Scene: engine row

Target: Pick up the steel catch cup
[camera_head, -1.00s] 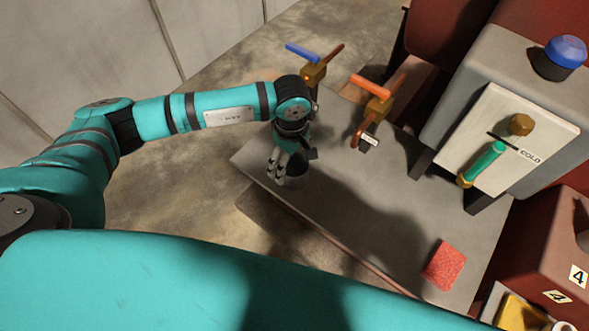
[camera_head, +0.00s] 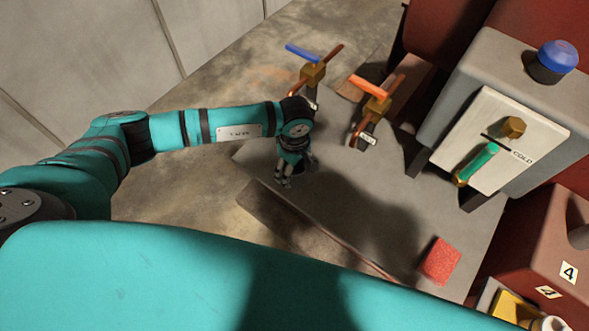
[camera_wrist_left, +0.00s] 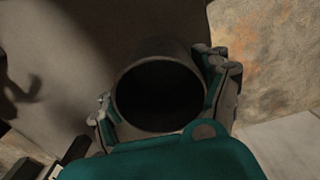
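The steel catch cup (camera_wrist_left: 160,97) shows in the left wrist view as a dark round opening facing the camera, with a grey wall. My left gripper (camera_wrist_left: 166,92) has its fingers spread, one on each side of the cup. The gaps are small, and I cannot tell whether the pads touch the wall. In the head view my left gripper (camera_head: 298,172) points down over the grey plate (camera_head: 345,215), near its far left part. The fingers and their shadow hide most of the cup there. My right gripper is out of view.
A blue-handled valve (camera_head: 312,73) and an orange-handled valve (camera_head: 376,105) stand just beyond the gripper. A red pad (camera_head: 440,261) lies at the plate's near right. A grey box with a blue button (camera_head: 557,55) stands at the right. The plate's middle is clear.

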